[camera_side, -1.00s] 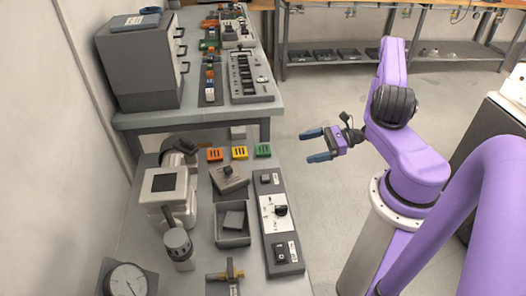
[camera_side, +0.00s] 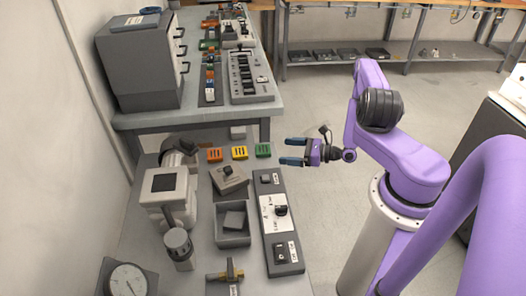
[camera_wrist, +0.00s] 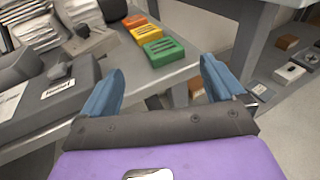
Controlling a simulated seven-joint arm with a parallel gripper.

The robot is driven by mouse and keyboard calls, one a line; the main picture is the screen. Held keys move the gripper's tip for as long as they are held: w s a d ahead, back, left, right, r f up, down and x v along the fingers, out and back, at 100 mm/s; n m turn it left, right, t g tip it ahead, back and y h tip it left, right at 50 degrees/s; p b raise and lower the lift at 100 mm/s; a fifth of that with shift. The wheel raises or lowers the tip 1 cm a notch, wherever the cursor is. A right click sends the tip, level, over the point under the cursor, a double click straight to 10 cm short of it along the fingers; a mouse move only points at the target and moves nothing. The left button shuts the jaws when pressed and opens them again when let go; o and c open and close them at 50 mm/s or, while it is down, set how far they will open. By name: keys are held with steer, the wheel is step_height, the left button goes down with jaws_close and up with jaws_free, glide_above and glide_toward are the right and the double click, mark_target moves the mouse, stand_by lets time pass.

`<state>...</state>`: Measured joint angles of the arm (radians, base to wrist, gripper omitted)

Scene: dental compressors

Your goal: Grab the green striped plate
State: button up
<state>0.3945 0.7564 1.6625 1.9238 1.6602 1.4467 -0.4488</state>
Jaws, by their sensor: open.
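The green striped plate (camera_side: 263,150) is a small block with dark slots. It lies at the right end of a row of three on the far edge of the near bench. In the wrist view the green plate (camera_wrist: 163,51) is beyond the fingers and between them. My gripper (camera_side: 291,151) is open and empty, to the right of the green plate in the side view and apart from it. Its blue fingers show in the wrist view (camera_wrist: 160,85).
A yellow plate (camera_side: 239,153) and an orange plate (camera_side: 214,154) lie left of the green one. A grey switch panel (camera_side: 278,222) and a grey open bin (camera_side: 232,226) are nearer. A second table (camera_side: 200,112) stands behind. Free floor is to the right.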

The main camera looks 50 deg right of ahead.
mark_target(267, 150)
steer(key=shift+d+x, duration=0.1)
steer(key=shift+x, duration=1.8)
steer(key=shift+d+x, duration=0.15)
steer(key=shift+x, duration=1.75)
steer(key=shift+f, duration=0.1)
steer(key=c, duration=1.4)
